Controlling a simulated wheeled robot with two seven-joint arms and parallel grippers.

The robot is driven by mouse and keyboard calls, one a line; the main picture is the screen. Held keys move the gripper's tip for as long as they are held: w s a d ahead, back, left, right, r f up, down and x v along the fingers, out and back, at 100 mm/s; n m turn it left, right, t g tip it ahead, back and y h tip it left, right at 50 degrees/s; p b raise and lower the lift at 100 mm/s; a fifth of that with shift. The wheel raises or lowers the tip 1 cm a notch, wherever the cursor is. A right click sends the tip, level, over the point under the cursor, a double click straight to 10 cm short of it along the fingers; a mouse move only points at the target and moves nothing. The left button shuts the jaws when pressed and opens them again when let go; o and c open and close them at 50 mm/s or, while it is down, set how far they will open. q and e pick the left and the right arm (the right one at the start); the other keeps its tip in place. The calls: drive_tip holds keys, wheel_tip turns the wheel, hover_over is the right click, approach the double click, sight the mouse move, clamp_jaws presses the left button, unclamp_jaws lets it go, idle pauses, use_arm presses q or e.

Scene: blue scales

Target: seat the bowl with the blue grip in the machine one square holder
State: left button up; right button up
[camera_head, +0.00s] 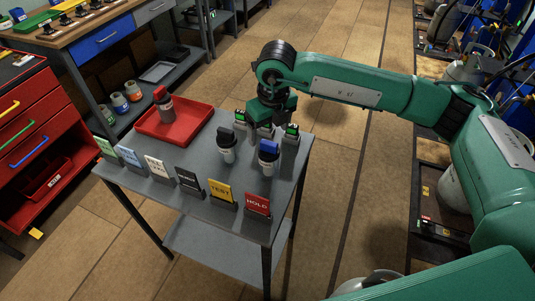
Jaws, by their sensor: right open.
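The bowl with the blue grip (268,158) is a small pale, dark-banded vessel with a blue top. It stands upright on the grey table (215,208), near its right side. My right gripper (263,127) is open and points down over the far right part of the table. It is behind the blue-grip bowl, apart from it. I cannot tell which is machine one, and no square holder shows clearly. My left gripper is out of view.
A similar vessel with a black grip (227,154) stands to the left. A red-grip vessel (164,106) sits in a red tray (148,127). Several cards, including a red HOLD card (257,204), line the front edge. A red drawer cabinet (35,130) stands far left.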

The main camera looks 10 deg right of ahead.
sight(267, 143)
drive_tip(key=f, duration=0.4)
drive_tip(key=shift+w+a+f+p, duration=0.1)
drive_tip(key=shift+w+f+p, duration=0.15)
drive_tip(key=shift+p, duration=0.15)
drive_tip(key=shift+f, duration=0.35)
wheel_tip(267, 143, down, 2)
drive_tip(key=shift+s+f+p, duration=0.1)
drive_tip(key=shift+p, duration=0.8)
wheel_tip(267, 143, down, 2)
drive_tip(key=shift+f+p, duration=0.25)
drive_tip(key=shift+p, duration=0.05)
drive_tip(key=shift+w+f, duration=0.2)
drive_tip(key=shift+f, duration=0.1)
drive_tip(key=shift+c, duration=0.5)
drive_tip(key=c, duration=1.1)
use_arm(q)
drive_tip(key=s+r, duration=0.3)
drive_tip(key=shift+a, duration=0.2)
use_arm(e)
drive_tip(key=shift+r, duration=0.1)
